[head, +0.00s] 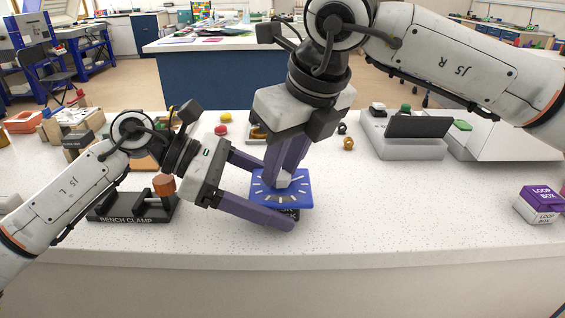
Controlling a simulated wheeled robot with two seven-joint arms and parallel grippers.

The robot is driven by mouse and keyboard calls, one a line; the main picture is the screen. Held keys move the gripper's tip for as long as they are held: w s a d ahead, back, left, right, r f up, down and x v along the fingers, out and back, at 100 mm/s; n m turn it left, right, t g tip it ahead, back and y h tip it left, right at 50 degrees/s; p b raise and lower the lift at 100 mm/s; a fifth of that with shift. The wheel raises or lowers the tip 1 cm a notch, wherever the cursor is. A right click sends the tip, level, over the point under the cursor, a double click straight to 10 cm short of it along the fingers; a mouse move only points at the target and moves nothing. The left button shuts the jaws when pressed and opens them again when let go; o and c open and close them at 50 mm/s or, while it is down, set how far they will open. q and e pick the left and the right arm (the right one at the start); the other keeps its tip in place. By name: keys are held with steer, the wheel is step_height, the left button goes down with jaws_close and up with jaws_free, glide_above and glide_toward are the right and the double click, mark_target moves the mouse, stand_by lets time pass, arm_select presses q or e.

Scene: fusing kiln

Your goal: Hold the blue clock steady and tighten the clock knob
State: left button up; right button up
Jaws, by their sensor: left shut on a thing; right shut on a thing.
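The blue clock (299,200) is a flat blue square face with pale marks, on a dark base with partly hidden lettering, near the front middle of the white table. My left gripper (280,192) reaches in from the left, its purple fingers on the far and near sides of the clock, shut on it. My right gripper (286,172) points down from above onto the middle of the face, shut on the clock knob (284,179). The knob is a small pale piece, mostly hidden by the fingers.
A black bench clamp (130,213) with a brown knob stands left, close to my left arm. A grey device with a dark screen (418,127) is at the back right. The loop box (541,198) is at the far right.

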steer(key=m+h, duration=0.1)
steer(key=m, duration=0.2)
steer(key=m+t+h, duration=0.1)
steer(key=m, duration=0.3)
steer(key=shift+a+r+h, duration=0.1)
steer(key=shift+a+h, duration=0.1)
steer(key=shift+h, duration=0.1)
steer(key=m+h, duration=0.1)
steer(key=m, duration=0.2)
steer(key=m+h, duration=0.1)
steer(key=m, duration=0.2)
steer(key=shift+a+m, duration=0.1)
steer(key=shift+m, duration=0.3)
steer(key=m+g+h, duration=0.1)
steer(key=m, duration=0.1)
steer(key=m+g+h, duration=0.1)
steer(key=m, duration=0.2)
steer(key=shift+a, duration=0.1)
steer(key=m+g, duration=0.1)
steer(key=m, duration=0.4)
steer(key=shift+w+g+h, duration=0.1)
steer(key=shift+g+h, duration=0.3)
steer(key=shift+m, duration=0.3)
steer(key=o, duration=1.1)
steer(key=shift+c, duration=0.2)
